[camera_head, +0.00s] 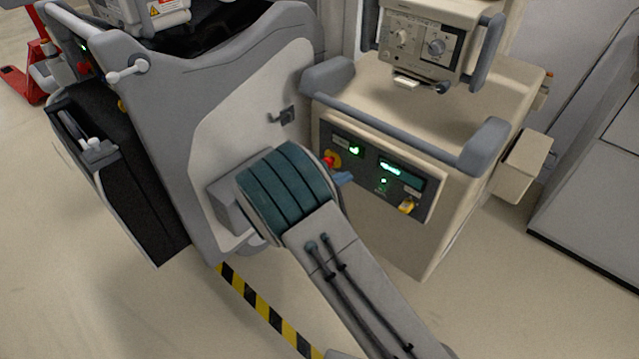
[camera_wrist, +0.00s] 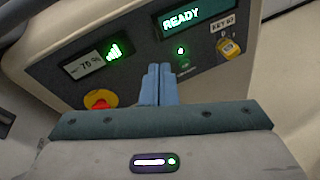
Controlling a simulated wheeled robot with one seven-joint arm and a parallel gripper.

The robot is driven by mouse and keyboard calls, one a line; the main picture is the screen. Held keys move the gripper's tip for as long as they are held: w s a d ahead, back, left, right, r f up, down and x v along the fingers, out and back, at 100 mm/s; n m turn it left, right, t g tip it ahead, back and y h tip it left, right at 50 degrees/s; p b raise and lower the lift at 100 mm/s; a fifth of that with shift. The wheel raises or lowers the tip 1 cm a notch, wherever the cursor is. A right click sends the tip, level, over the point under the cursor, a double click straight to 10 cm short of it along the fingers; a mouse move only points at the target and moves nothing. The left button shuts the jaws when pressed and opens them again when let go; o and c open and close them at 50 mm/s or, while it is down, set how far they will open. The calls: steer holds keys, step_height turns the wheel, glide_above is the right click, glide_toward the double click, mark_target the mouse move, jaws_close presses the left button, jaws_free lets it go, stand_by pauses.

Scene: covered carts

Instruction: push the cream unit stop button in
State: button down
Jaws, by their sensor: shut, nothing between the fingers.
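The cream unit (camera_head: 398,238) has a dark control panel on its front. The red stop button (camera_head: 329,161) sits on a yellow surround at the panel's left part. It also shows in the wrist view (camera_wrist: 102,104), left of my fingers, its lower part hidden behind my gripper's body. My gripper (camera_wrist: 158,72) is shut and empty, its two blue fingers side by side and pointing at the panel right of the button. In the head view my gripper's blue fingers (camera_head: 343,178) show just below and right of the button, partly hidden by my arm. I cannot tell whether they touch the panel.
A lit READY display (camera_wrist: 190,18) and a yellow key switch (camera_wrist: 229,48) lie right of my fingers. A grey bumper rail (camera_head: 400,135) runs above the panel. A grey-and-white cart (camera_head: 235,110) stands close on the left. Striped floor tape (camera_head: 262,310) lies below.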

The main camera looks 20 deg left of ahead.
steer(key=s+a+f+n+t+y+b, duration=0.3)
steer(key=a+f+n, duration=0.4)
steer(key=a+f, duration=0.3)
steer(key=a+t+y, duration=0.1)
steer(key=a+t, duration=0.1)
steer(key=shift+s+a+y, duration=0.3)
steer(key=shift+a+y, duration=0.1)
steer(key=b+x, duration=0.3)
steer(key=x, duration=1.1)
steer(key=shift+b, duration=0.35)
steer(key=p+v, duration=0.3)
steer(key=v, duration=1)
